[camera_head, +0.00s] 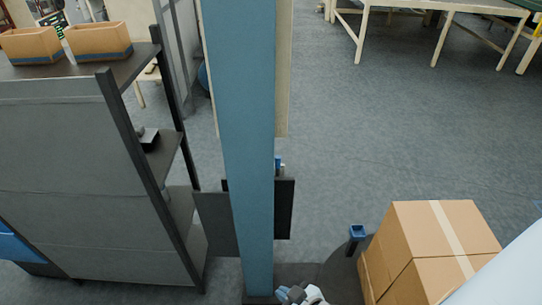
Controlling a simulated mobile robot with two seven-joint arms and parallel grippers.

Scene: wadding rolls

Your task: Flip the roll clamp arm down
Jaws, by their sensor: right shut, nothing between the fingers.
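My right gripper (300,294) shows small at the bottom edge, just right of the foot of a tall blue post (243,150). It is shut and holds nothing that I can see. Its lower part is cut off by the frame. I cannot make out a roll clamp arm or a wadding roll for sure. A small blue piece on a dark stem (357,233) stands to the right of the gripper, beside the boxes. My left gripper is not in view.
Cardboard boxes (440,240) stand at the lower right. A dark shelf unit (75,185) with tan bins (98,40) fills the left. A dark panel (215,222) sits behind the post. A table (402,3) stands far back. Grey floor between is clear.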

